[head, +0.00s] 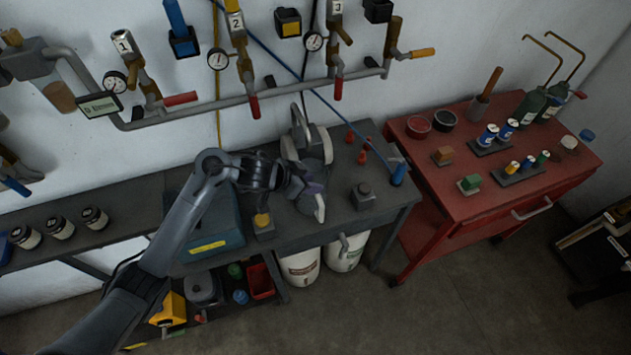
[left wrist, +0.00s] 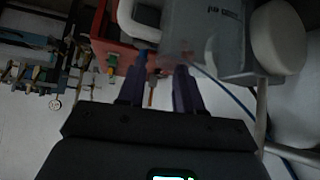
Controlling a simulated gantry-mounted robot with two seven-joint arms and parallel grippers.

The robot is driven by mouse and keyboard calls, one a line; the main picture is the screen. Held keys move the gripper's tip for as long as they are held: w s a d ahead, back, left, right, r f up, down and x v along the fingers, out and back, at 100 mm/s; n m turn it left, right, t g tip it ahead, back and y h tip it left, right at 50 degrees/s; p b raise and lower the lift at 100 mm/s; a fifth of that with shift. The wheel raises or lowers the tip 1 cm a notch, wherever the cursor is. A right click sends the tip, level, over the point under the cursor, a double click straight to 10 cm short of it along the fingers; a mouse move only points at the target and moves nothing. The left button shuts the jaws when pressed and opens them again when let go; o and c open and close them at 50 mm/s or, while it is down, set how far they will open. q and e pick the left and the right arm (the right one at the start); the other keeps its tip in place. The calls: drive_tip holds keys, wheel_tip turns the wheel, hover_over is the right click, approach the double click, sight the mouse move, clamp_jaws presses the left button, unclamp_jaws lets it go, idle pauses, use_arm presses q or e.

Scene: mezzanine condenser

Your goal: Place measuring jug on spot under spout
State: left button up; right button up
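A grey-white apparatus (head: 318,145) stands just behind. I cannot make out the spout or the spot under it. My right gripper is not in view.
A pipe with valves and gauges (head: 240,102) runs along the wall above the dark bench (head: 345,222). A red cart (head: 545,195) carries bottles and cans.

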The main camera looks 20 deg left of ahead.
use_arm(q)
drive_tip(key=p+v, duration=0.2)
drive_tip(key=v, duration=0.7)
drive_tip(key=s+d+f+n+t+y, duration=0.1)
drive_tip(key=s+d+f+t+y, duration=0.1)
drive_tip(key=s+d+f, duration=0.4)
drive_tip(key=s+a+f+n+g+y, duration=0.1)
drive_tip(key=s+a+f+n+g, duration=0.1)
drive_tip(key=s, duration=0.8)
drive_tip(key=s+a+f+n+g+y, duration=0.2)
drive_tip(key=s+f+g, duration=0.1)
drive_tip(key=s, duration=0.8)
drive_tip(key=shift+a+f, duration=0.25)
drive_tip(key=shift+f, duration=0.05)
drive_tip(key=shift+w, duration=0.1)
